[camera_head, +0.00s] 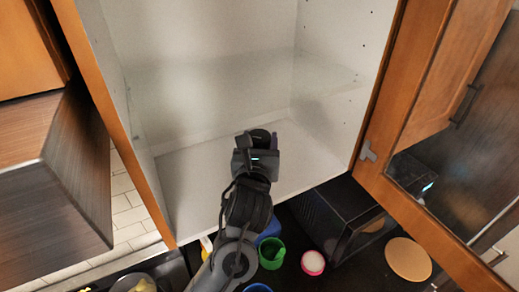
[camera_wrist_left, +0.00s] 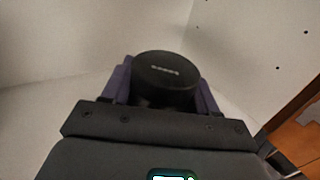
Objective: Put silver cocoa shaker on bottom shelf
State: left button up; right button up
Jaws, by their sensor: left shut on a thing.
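My left gripper (camera_head: 258,146) reaches into the open cabinet and is shut on a round, dark-capped container, taken to be the cocoa shaker (camera_head: 262,137). In the left wrist view the shaker (camera_wrist_left: 168,75) shows its black top with small pale lettering between the fingers; its silver body is hidden. The white bottom shelf (camera_head: 190,180) lies under and around the gripper. I cannot tell whether the shaker touches it. My right gripper (camera_head: 418,178) appears as a dark shape with a blue light behind the glass door; its fingers are not clear.
A faint clear shelf (camera_head: 215,78) crosses the cabinet above. The open glass door (camera_head: 385,160) stands at right. Below are a black microwave-like box (camera_head: 345,220), a green cup (camera_head: 271,252), a pink-rimmed container (camera_head: 313,262) and a round wooden board (camera_head: 408,259). The bottom shelf around the gripper is bare.

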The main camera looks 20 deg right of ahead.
pick_arm(q)
notch_tip(320, 180, down, 3)
jog(key=shift+r+p, duration=0.2)
jog(key=shift+p, duration=0.45)
jog(key=shift+f, duration=0.35)
jog(key=shift+f, duration=0.2)
jog(key=o, duration=1.1)
